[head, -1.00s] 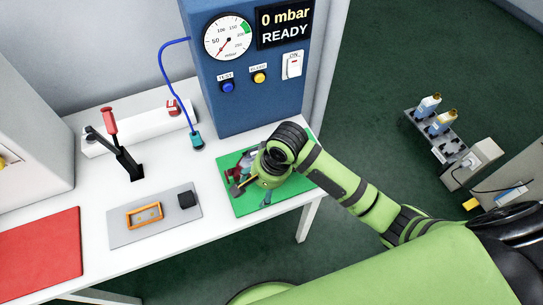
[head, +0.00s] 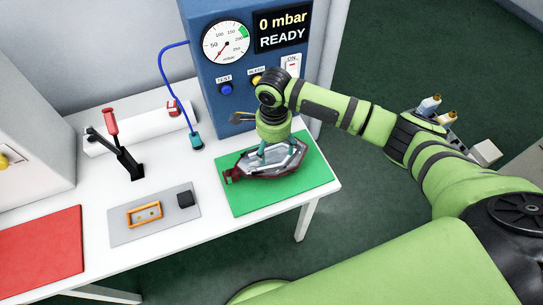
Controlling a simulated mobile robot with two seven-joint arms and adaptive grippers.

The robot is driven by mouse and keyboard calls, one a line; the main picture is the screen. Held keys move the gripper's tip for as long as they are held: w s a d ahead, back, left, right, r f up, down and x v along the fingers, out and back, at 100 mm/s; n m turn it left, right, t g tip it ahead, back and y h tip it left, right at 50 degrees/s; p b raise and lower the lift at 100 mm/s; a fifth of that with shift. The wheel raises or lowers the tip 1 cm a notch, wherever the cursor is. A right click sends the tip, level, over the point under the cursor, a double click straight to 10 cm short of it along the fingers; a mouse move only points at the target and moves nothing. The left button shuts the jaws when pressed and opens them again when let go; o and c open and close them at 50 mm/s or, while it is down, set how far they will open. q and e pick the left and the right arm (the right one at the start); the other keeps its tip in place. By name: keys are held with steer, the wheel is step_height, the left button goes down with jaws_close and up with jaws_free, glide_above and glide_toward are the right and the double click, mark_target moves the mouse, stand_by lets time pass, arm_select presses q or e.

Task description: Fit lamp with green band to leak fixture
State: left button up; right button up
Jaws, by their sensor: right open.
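A tail lamp (head: 275,165), dark red with a clear grey face, lies on the green mat (head: 310,181) at the table's right end. I cannot make out a green band on it. My right gripper (head: 275,152) is open just above the lamp, fingers pointing down; whether they touch it I cannot tell. The fixture shows as a white bar (head: 140,129) at the table's back, with a red-handled clamp (head: 111,122) on a black arm in front and a small red clamp (head: 174,107) at its right end. My left gripper is not in view.
A blue tester (head: 235,100) reads 0 mbar READY. Its blue hose (head: 163,65) ends at a teal connector (head: 196,141). A grey mat (head: 122,233) holds an orange frame (head: 145,215) and a black block (head: 186,199). A red mat (head: 40,242) lies left. A rack with bottles (head: 430,104) stands right.

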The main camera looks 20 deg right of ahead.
mark_target(268, 162)
steer(key=shift+f, duration=1.1)
steer(key=shift+f+p, duration=0.2)
steer(key=shift+p, duration=0.25)
jaws_close()
